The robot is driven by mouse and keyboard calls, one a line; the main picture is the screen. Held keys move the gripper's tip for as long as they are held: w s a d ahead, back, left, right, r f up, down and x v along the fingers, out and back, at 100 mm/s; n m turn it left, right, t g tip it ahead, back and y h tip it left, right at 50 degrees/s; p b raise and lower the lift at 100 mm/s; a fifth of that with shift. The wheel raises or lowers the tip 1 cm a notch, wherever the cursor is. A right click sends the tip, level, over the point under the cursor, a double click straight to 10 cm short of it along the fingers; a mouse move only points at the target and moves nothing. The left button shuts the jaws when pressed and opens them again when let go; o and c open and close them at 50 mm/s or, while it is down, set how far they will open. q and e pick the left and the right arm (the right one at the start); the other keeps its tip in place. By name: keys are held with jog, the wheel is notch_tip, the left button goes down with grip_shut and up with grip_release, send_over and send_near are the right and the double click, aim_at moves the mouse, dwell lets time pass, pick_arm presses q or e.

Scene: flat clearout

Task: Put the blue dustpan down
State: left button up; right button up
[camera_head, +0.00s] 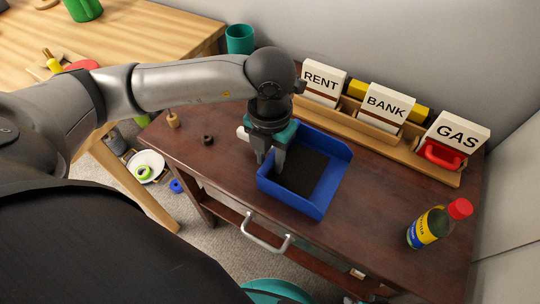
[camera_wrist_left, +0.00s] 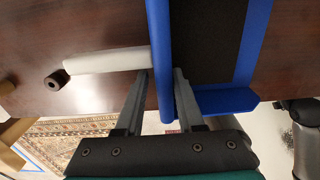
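The blue dustpan (camera_head: 325,185) is at the front middle of the dark wooden table (camera_head: 385,225), seemingly flat on its top. Its inside is dark and its pale handle (camera_wrist_left: 105,60) points left in the left wrist view. My left gripper (camera_head: 269,160) reaches down at the dustpan's left side. In the left wrist view its fingers (camera_wrist_left: 162,85) stand on either side of the blue side wall (camera_wrist_left: 160,40), close against it. They appear shut on it. A grey and teal piece at the bottom edge of the head view seems to be my right gripper, mostly cut off.
Behind the dustpan is a wooden sorter (camera_head: 345,122) with RENT, BANK and GAS cards and a red item (camera_head: 440,153). A red-capped bottle (camera_head: 437,225) stands at the right. A small dark ring (camera_head: 208,139) lies left. The table is clear between dustpan and bottle.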

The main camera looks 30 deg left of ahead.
pick_arm(q)
jog(key=shift+r, duration=0.1)
notch_tip(320, 180, up, 12)
jog(key=p, duration=0.4)
jog(key=shift+p, duration=0.3)
pick_arm(e)
jog(key=s+d+f, duration=0.4)
jog(key=s+f, duration=0.2)
jog(key=shift+d+f+h, duration=0.25)
jog(key=shift+d+h, duration=0.05)
jog(key=shift+d, duration=0.1)
